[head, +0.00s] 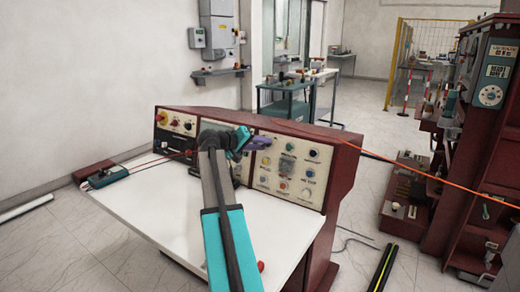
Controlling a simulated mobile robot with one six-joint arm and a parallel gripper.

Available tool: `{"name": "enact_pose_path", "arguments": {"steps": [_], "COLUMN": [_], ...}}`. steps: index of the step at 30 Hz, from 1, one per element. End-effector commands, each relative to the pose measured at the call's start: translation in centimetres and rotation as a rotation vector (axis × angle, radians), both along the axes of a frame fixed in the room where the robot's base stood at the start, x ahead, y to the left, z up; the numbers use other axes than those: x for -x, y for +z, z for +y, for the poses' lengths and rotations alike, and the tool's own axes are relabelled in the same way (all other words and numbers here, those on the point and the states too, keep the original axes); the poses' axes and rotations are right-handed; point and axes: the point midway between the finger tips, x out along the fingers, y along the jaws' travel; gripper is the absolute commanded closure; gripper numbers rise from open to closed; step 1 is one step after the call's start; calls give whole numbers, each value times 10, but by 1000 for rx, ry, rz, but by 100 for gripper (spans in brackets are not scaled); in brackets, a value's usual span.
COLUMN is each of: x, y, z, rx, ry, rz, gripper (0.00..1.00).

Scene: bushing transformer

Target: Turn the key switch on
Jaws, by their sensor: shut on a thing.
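The red control console (343,165) stands at the back of a white desktop (140,200), with cream panels of knobs, buttons and lamps facing me. My arm reaches up over the desktop. My gripper (265,143), with a teal body and purple fingers, is at the upper left part of the right panel (316,170). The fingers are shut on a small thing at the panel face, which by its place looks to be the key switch. The fingers cover it, so its key and turn position cannot be seen.
A red-and-teal box (105,175) with cables lies at the desktop's left edge. An orange cable (420,172) runs right from the console to a tall dark red cabinet (470,150). A yellow-green striped bar (383,268) lies on the floor at right.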

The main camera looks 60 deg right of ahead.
Motion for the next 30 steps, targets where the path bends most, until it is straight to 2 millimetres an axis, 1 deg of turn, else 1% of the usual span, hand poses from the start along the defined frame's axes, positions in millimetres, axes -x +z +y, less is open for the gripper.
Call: {"name": "enact_pose_path", "arguments": {"steps": [1, 9, 23, 24, 26, 27, 30], "x": [1, 1, 1, 1, 1, 1, 1], "y": [2, 3, 3, 3, 3, 3, 2], "z": [-3, -3, -3, -3, -2, -2, -1], "rx": [7, 8, 8, 8, 7, 6, 5], "ry": [-5, -28, -31, -31, -32, -32, -31], "rz": [-26, -118, -132, -133, -133, -133, -132], "gripper": [97, 97, 97, 68, 58, 56, 56]}}
